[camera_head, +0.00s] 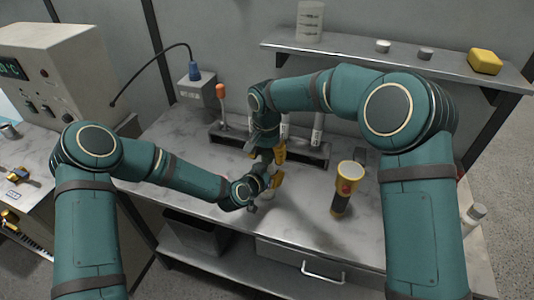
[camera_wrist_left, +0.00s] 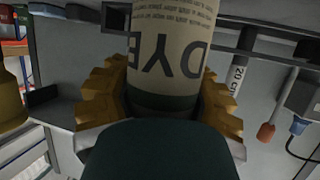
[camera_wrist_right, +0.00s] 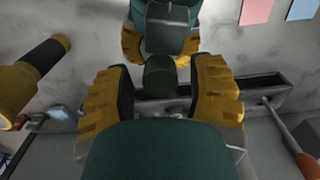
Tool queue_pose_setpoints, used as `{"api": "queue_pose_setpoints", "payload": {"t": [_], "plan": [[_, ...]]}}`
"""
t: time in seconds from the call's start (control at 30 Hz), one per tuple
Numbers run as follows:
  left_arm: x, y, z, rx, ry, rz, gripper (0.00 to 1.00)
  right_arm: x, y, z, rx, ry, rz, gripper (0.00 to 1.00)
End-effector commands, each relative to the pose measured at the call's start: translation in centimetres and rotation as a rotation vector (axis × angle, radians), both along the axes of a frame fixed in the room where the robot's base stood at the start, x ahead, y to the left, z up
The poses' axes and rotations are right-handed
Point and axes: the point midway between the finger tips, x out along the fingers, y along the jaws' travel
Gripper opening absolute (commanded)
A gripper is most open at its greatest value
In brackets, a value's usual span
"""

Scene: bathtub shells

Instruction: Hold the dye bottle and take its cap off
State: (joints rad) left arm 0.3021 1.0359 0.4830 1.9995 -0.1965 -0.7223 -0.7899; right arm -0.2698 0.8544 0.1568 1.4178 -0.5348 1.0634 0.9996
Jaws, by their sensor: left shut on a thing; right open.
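The dye bottle (camera_wrist_left: 172,45) is a pale cylinder with dark "DYE" lettering and a dark green band. My left gripper (camera_wrist_left: 160,95) is shut on it, with a yellow finger pad on each side. In the head view the left gripper (camera_head: 268,183) is above the bench and mostly hides the bottle. My right gripper (camera_head: 278,153) is just above it, pointing down. In the right wrist view a dark green cap (camera_wrist_right: 160,76) shows between the spread yellow fingers of my right gripper (camera_wrist_right: 160,90). Contact with the cap cannot be seen.
A yellow and black flashlight (camera_head: 342,197) stands on the bench to the right. Behind the grippers is a grey rack (camera_head: 308,152) with an orange-handled tool (camera_head: 221,92). A shelf (camera_head: 395,58) hangs at the back right.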

Motion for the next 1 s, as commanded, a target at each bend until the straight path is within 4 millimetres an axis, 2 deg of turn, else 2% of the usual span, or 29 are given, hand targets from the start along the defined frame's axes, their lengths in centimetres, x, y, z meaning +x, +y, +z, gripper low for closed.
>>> {"api": "queue_pose_setpoints", "payload": {"t": [0.03, 0.13, 0.33, 0.37, 0.4, 0.43, 0.8, 1.0], "plan": [[0.0, 0.0, 0.0, -0.001, -0.001, 0.000, 0.00, 0.0, 0.0, 0.0, 0.000, 0.000, 0.000, 0.35], [0.0, 0.0, 0.0, -0.001, -0.001, 0.000, 0.00, 0.0, 0.0, 0.0, 0.000, 0.000, 0.000, 0.00], [0.0, 0.0, 0.0, -0.001, -0.001, 0.000, 0.00, 0.0, 0.0, 0.0, 0.000, 0.000, 0.000, 0.00], [0.0, 0.0, 0.0, -0.001, -0.001, 0.000, 0.00, 0.0, 0.0, 0.0, 0.000, 0.000, 0.000, 0.32], [0.0, 0.0, 0.0, -0.001, -0.001, 0.000, 0.00, 0.0, 0.0, 0.0, 0.000, 0.000, 0.000, 0.46], [0.0, 0.0, 0.0, -0.001, -0.001, 0.000, 0.00, 0.0, 0.0, 0.0, -0.001, 0.000, 0.000, 0.53], [0.0, 0.0, 0.0, -0.001, -0.001, 0.000, 0.00, 0.0, 0.0, 0.2, 0.000, 0.000, 0.000, 0.53], [0.0, 0.0, 0.0, -0.001, -0.001, 0.000, 0.00, 0.0, 0.0, 2.0, 0.001, -0.003, -0.001, 0.53]]}}
